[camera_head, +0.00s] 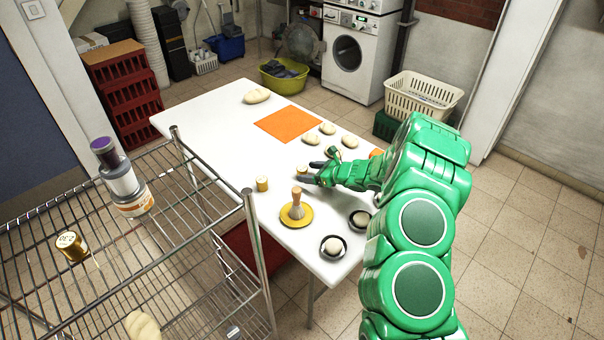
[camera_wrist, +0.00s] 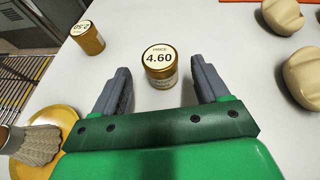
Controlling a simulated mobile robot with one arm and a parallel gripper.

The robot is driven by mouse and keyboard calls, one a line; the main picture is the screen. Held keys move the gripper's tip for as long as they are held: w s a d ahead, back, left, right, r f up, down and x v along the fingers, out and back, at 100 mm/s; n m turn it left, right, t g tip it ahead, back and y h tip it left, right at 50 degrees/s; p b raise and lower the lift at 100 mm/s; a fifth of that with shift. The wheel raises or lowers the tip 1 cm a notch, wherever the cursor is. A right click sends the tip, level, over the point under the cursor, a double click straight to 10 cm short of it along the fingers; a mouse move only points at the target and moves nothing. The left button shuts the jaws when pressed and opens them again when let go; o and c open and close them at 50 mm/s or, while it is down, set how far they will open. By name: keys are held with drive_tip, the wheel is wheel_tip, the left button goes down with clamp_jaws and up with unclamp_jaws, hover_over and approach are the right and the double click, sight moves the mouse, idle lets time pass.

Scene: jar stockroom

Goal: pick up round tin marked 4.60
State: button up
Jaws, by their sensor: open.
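The round gold tin marked 4.60 (camera_wrist: 161,68) stands upright on the white table, its white price label facing up. In the wrist view it sits between and just beyond the tips of my open gripper (camera_wrist: 157,78), with clear space on both sides. In the head view the tin (camera_head: 302,170) shows only in part beside my gripper (camera_head: 308,172), which reaches over the table from the right. A second gold tin (camera_wrist: 88,38), with a label that seems to read 2.50, stands to the left; the head view shows it too (camera_head: 262,184).
A yellow plate (camera_head: 308,217) with a brush (camera_head: 297,203) on it is near the table's front. Pale dough-like lumps (camera_wrist: 303,76) lie to the right. Two dark bowls (camera_head: 332,246) hold round pale pieces. A wire shelf (camera_head: 120,250) stands at left. An orange mat (camera_head: 288,123) lies farther back.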

sight(298, 170)
drive_tip(key=shift+x, duration=2.8)
drive_tip(key=shift+r, duration=0.15)
drive_tip(key=shift+c, duration=0.3)
drive_tip(key=c, duration=1)
